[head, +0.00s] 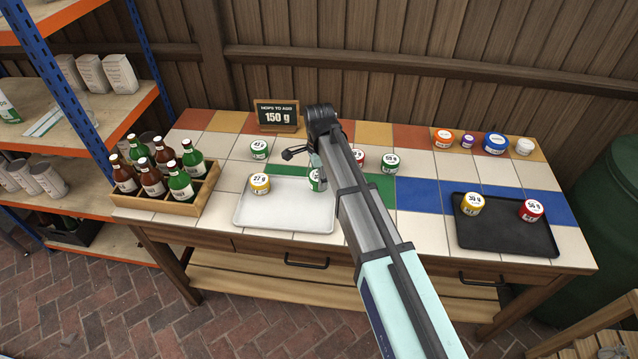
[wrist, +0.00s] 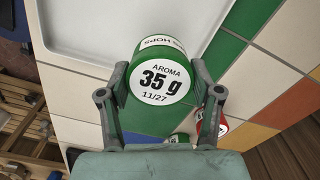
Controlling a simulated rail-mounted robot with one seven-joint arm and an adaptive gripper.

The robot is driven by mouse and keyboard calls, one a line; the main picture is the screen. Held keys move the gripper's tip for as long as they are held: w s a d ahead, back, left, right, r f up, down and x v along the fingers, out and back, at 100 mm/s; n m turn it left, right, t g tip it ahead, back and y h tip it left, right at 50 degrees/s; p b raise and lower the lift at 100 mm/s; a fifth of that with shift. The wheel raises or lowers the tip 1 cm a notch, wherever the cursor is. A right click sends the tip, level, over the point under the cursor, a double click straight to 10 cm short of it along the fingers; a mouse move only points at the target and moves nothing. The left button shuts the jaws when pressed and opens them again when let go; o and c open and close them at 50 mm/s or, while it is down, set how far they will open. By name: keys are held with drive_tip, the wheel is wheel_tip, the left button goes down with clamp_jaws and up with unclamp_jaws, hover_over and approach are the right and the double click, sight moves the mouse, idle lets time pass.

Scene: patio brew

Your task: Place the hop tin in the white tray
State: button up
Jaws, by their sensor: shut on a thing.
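My gripper (head: 312,163) is shut on a green hop tin (wrist: 158,80), whose white lid reads "AROMA 35 g 11/27". In the head view this tin (head: 315,181) is partly hidden by my arm. It appears over the back right part of the white tray (head: 284,218); I cannot tell whether it touches the tray. In the wrist view the tray (wrist: 100,22) lies beyond the tin. A yellow 27 g tin (head: 260,184) stands in the tray's back left part. A sign (head: 278,115) reads "Hops to add 150 g".
A black tray (head: 505,240) at right holds a yellow tin (head: 471,204) and a red tin (head: 530,211). Green tins (head: 259,150) (head: 389,163) and a red tin (head: 360,157) stand behind the white tray. A bottle crate (head: 160,206) is at left. Several jars line the back right.

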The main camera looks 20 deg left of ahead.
drive_tip(key=shift+f+p, duration=0.3)
drive_tip(key=shift+f, duration=1.55)
drive_tip(key=shift+f, duration=0.1)
drive_tip(key=o, duration=1.1)
wheel_tip(320, 180, up, 12)
drive_tip(key=shift+f+b, duration=0.25)
drive_tip(key=shift+b, duration=0.95)
drive_tip(key=shift+r, duration=0.4)
drive_tip(key=shift+d, duration=0.1)
